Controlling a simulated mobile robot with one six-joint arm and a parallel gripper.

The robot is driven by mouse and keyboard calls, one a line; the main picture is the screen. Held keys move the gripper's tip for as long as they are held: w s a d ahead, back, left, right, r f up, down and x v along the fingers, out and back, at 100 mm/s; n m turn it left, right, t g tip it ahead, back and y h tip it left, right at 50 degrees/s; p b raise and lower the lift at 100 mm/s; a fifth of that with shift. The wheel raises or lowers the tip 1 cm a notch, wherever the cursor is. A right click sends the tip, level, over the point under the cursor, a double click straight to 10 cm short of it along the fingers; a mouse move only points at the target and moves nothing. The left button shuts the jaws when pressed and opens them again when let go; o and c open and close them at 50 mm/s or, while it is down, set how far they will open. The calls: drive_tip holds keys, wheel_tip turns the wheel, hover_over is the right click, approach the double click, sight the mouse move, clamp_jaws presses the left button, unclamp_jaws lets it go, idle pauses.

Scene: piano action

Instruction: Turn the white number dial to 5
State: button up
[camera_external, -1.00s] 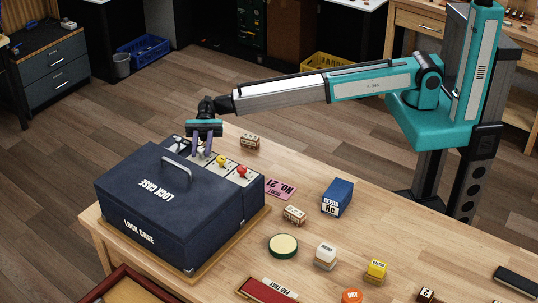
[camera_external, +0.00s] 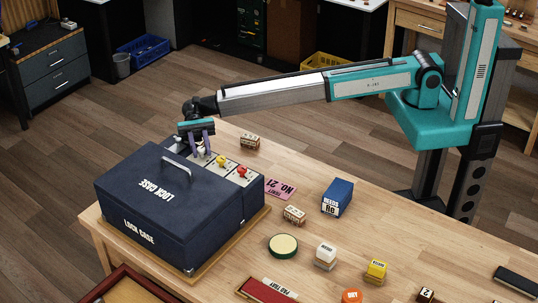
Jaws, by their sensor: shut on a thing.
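The dark blue lock case (camera_external: 170,205) stands at the left of the bench, with a row of knobs on pale plates along its back edge. The white number dial (camera_external: 201,152) is in that row, left of the yellow knob (camera_external: 221,161) and the red knob (camera_external: 242,171). My gripper (camera_external: 202,147) points down over it, shut on the white dial. The fingers partly cover the dial, and its numbers are too small to read.
Right of the case lie a pink ticket (camera_external: 280,188), a blue reeds box (camera_external: 337,196), a small lettered block (camera_external: 294,215) and a round green tin (camera_external: 283,246). Another block (camera_external: 250,142) sits behind the case. The case's carry handle (camera_external: 177,167) stands up near my gripper.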

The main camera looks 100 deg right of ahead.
sight(200, 147)
drive_tip(key=o, duration=1)
drive_tip(key=shift+d, duration=0.1)
drive_tip(key=shift+w+d+f+b, duration=0.15)
drive_tip(key=shift+d+b, duration=0.3)
drive_tip(key=shift+d, duration=0.55)
drive_tip(key=d+b, duration=0.3)
drive_tip(key=shift+w+d+b, duration=0.1)
drive_tip(key=shift+b, duration=0.5)
drive_tip(key=d+b, duration=0.1)
drive_tip(key=b, duration=0.4)
drive_tip(key=shift+d, duration=0.25)
drive_tip(key=shift+d+b, duration=0.3)
drive_tip(key=shift+b, duration=0.45)
